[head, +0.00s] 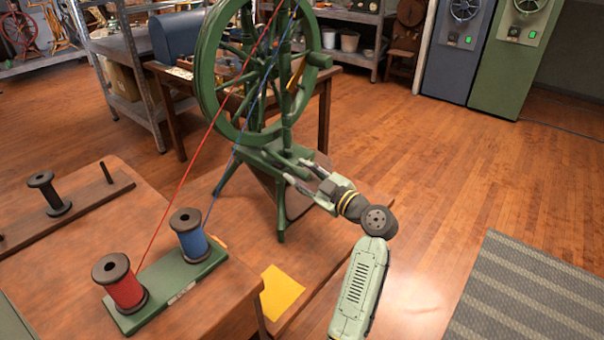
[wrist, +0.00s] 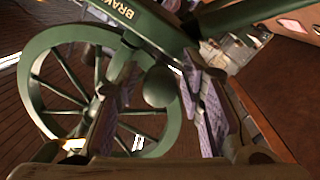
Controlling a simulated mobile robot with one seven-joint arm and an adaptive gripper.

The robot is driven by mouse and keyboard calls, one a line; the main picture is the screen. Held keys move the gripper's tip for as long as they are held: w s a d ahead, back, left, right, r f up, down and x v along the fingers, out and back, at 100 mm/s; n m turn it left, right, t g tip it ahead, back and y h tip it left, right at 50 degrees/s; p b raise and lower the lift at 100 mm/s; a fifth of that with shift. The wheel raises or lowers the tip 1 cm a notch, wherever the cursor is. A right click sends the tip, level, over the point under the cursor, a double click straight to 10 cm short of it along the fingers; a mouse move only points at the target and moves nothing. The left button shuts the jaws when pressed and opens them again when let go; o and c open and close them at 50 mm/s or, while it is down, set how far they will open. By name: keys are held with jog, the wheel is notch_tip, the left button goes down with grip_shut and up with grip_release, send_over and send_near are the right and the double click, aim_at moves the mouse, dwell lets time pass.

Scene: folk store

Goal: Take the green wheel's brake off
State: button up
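The green spinning wheel (head: 207,75) stands upright on its green legs in the head view. In the wrist view its spoked rim (wrist: 31,95) fills the left side. A green bar marked with letters starting "BRAK" (wrist: 145,22) crosses the top, and a round green knob (wrist: 160,87) sits below it. My gripper (head: 295,170) reaches in low at the wheel's right side. Its two fingers stand apart, one on each side of the knob, with a visible gap on the left. I cannot tell whether the right finger touches the knob. The knob is not clear in the head view.
A red spool (head: 122,285) and a blue spool (head: 189,238) stand on a green base on the wooden table, with threads running up to the wheel. A yellow sheet (head: 280,292) lies nearby.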

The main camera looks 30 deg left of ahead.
grip_shut()
dwell(0.6)
